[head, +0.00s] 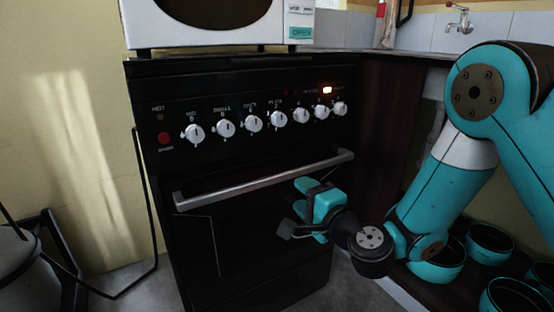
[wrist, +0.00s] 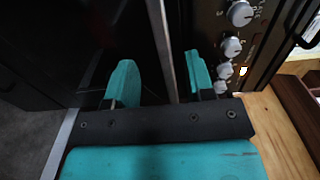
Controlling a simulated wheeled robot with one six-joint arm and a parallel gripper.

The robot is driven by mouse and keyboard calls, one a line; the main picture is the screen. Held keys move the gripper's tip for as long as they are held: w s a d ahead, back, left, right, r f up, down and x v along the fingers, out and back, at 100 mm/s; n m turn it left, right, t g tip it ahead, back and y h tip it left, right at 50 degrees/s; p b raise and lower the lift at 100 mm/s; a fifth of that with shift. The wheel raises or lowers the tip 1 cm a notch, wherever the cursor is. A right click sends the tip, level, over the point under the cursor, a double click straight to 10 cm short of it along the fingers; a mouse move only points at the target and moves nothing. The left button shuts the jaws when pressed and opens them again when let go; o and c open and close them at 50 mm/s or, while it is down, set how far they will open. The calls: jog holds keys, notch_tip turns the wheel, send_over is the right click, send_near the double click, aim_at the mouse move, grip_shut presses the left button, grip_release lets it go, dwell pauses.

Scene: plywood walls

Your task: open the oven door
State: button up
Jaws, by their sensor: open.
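The black oven (head: 250,95) has its door (head: 245,235) shut. A silver bar handle (head: 240,182) runs across the top of the door. My gripper (head: 298,208) is in front of the door near the right part of the handle. Its teal fingers are open and empty, one higher than the other. In the wrist view the handle (wrist: 163,45) runs between the two open fingers of my gripper (wrist: 160,80). I cannot tell whether either finger touches the handle.
A row of white knobs (head: 254,124) and a lit lamp sit above the handle. A white microwave (head: 210,30) stands on top. At the right, teal pots (head: 490,242) stand on a low shelf. A dark-framed object (head: 40,260) is at the left; grey floor lies between.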

aim_at(283, 179)
jog(key=p+x, duration=0.9)
jog(key=shift+w+a, duration=0.2)
jog(key=shift+a, duration=0.05)
jog(key=shift+w+a+p, duration=0.3)
jog(key=shift+w+a, duration=0.05)
jog(key=shift+w, duration=0.3)
grip_shut()
